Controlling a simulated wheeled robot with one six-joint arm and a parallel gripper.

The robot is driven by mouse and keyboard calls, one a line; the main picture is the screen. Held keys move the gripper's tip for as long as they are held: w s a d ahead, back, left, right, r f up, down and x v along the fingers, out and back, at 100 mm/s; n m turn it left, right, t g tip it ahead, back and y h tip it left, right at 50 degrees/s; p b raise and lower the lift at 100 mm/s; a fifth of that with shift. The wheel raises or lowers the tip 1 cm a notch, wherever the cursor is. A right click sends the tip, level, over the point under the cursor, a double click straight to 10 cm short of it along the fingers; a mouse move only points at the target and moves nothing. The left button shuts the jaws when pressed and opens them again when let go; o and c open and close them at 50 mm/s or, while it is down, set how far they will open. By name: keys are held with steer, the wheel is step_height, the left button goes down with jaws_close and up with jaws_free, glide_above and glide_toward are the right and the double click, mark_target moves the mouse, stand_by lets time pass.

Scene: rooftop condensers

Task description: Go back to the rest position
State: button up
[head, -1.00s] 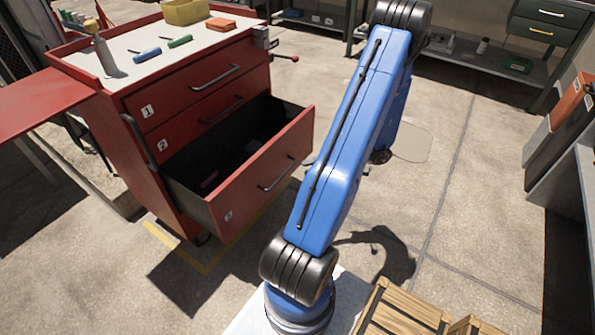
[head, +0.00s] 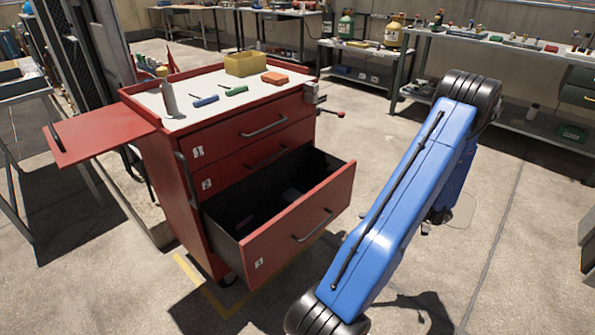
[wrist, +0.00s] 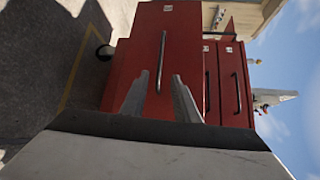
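My gripper (wrist: 160,98) shows in the wrist view with its two grey fingers apart and nothing between them. It faces the red front of drawer 3 and its dark handle (wrist: 161,62), which appears between and beyond the fingertips. In the head view my blue arm rises at the right, and the gripper itself cannot be made out. The red tool cart (head: 152,165) stands left of the arm. Its bottom drawer, drawer 3 (head: 290,235), is pulled well out, with small dark items inside that are hard to make out. Drawers 1 (head: 225,138) and 2 (head: 230,172) are shut.
A red side shelf (head: 95,137) juts left. Workbenches line the back. Floor right of the arm is clear.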

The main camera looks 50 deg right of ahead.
steer(key=w+a+r+n+g+h, duration=0.2)
steer(key=w+a+r+n+g, duration=0.1)
steer(key=w+a+r+g, duration=0.55)
steer(key=w+a+r+n+g+h, duration=0.25)
steer(key=w+a+r, duration=0.35)
steer(key=a, duration=0.6)
steer(key=s+a+r+n+t+h, duration=0.2)
steer(key=a+r, duration=0.4)
steer(key=a, duration=0.5)
steer(key=s+a+r+n+t+h, duration=0.2)
steer(key=s+a+r+h, duration=0.3)
steer(key=a, duration=0.6)
steer(key=shift+s+a+r+n, duration=0.25)
steer(key=shift+r+n, duration=0.2)
steer(key=shift+r, duration=0.65)
